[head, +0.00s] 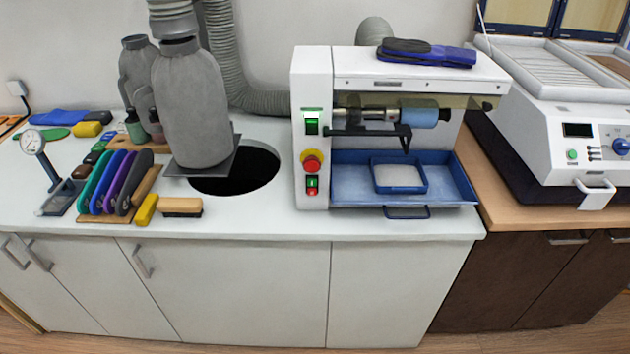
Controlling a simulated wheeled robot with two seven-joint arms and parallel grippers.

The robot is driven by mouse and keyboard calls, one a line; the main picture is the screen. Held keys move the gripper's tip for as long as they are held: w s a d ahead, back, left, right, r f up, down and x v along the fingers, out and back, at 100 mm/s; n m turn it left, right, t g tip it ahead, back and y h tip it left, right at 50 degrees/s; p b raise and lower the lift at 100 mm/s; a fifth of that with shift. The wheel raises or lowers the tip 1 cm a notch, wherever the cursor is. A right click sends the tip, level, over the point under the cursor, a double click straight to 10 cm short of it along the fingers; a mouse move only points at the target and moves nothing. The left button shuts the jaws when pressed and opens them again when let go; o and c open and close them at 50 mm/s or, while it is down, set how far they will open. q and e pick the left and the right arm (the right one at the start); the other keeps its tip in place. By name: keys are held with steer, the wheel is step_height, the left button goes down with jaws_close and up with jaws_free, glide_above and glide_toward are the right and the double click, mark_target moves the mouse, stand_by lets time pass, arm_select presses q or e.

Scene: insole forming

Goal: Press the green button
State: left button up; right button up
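A small round green button (572,155) sits on the front panel of the white forming machine (545,130) at the right. Lower on that column is another small switch (312,186) with green and red parts. I cannot tell from the picture which of these the task means. Neither of my grippers is in view.
A red knob on a yellow base (312,162) lies between the grinder's switches. A blue knob (621,146) and a dark display (577,130) are near the round button. A white handle (596,190) juts out below. Tools crowd the left counter.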

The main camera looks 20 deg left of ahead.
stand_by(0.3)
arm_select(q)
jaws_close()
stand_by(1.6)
